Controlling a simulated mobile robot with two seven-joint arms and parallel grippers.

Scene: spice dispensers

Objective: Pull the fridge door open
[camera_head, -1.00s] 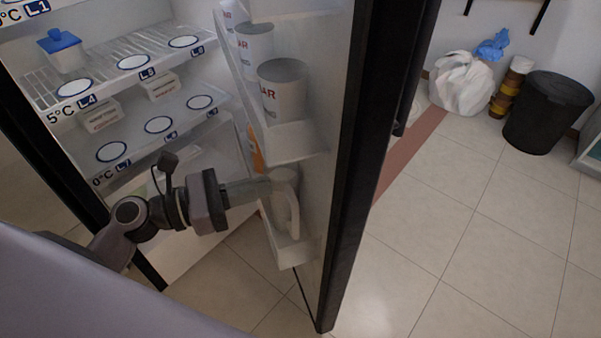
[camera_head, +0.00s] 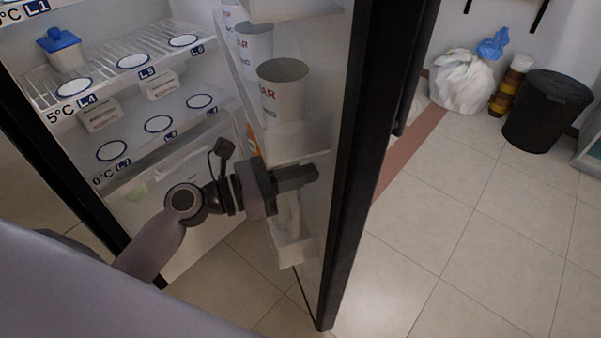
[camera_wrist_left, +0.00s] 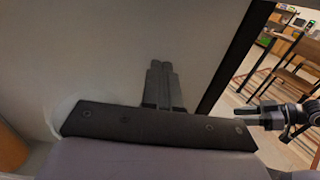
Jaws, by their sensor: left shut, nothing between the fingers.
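The fridge door (camera_head: 338,130) stands well open in the head view, with its inner face and shelf bins toward the fridge. My left gripper (camera_head: 308,173) is shut and empty on the inner side of the door, over the lower bin, with its fingers pointing at the inner panel. The left wrist view shows the shut fingers (camera_wrist_left: 161,72) against the pale door panel (camera_wrist_left: 100,60); I cannot tell whether they touch it. The door's dark edge (camera_wrist_left: 232,62) runs to their right. At the right of that view is a dark arm end, probably my right gripper (camera_wrist_left: 262,118), its opening unclear.
The fridge shelves (camera_head: 150,60) hold a blue-lidded container (camera_head: 62,52) and small boxes. White cups (camera_head: 282,95) stand in the door bin. A black bin (camera_head: 545,112) and a white bag (camera_head: 462,82) are at the back right. The tiled floor right of the door is clear.

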